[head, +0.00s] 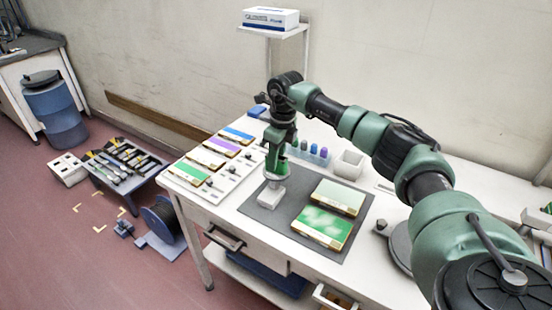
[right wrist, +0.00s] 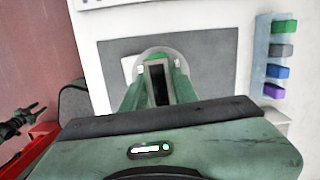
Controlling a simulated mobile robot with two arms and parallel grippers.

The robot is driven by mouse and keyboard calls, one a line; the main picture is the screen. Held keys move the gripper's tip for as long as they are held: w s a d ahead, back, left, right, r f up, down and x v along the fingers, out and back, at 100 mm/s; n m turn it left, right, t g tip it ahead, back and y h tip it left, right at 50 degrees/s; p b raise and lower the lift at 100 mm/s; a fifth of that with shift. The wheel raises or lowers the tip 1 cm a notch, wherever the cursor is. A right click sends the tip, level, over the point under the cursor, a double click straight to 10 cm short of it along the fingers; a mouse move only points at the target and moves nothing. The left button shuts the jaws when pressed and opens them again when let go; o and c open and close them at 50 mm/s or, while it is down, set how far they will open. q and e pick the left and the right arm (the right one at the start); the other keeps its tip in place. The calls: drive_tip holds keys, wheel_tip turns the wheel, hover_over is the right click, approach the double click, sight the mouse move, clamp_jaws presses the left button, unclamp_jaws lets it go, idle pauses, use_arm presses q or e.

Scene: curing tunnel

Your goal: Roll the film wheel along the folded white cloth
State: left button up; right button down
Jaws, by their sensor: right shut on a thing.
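My right gripper (head: 272,172) points down over the left part of a dark grey mat on the white table. In the right wrist view, its two green fingers (right wrist: 157,88) are shut on a rounded grey piece (right wrist: 142,58), which I take for the film wheel. The fingers hide much of it. The folded white cloth (head: 269,195) lies on the mat just below the gripper. A white edge of it shows left of the fingers in the right wrist view (right wrist: 127,68). I cannot tell whether wheel and cloth touch. My left gripper is not in view.
Two green-topped panels (head: 322,226) lie on the mat (head: 258,212), right of the gripper. Several coloured boards (head: 222,147) line the table's left side. A bottle rack (head: 308,154) and a white bin (head: 349,165) stand behind. A dark claw-like part (right wrist: 22,120) is unclear.

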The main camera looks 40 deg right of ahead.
drive_tip(key=shift+r+p, duration=0.65)
drive_tip(key=shift+r, duration=0.35)
drive_tip(key=s+a+p, duration=0.1)
drive_tip(key=s+a, duration=0.1)
drive_tip(key=a, duration=0.3)
drive_tip(key=shift+s+a+p, duration=0.4)
drive_tip(key=shift+f+b, duration=0.7)
drive_tip(key=shift+f, duration=0.35)
idle(1.5)
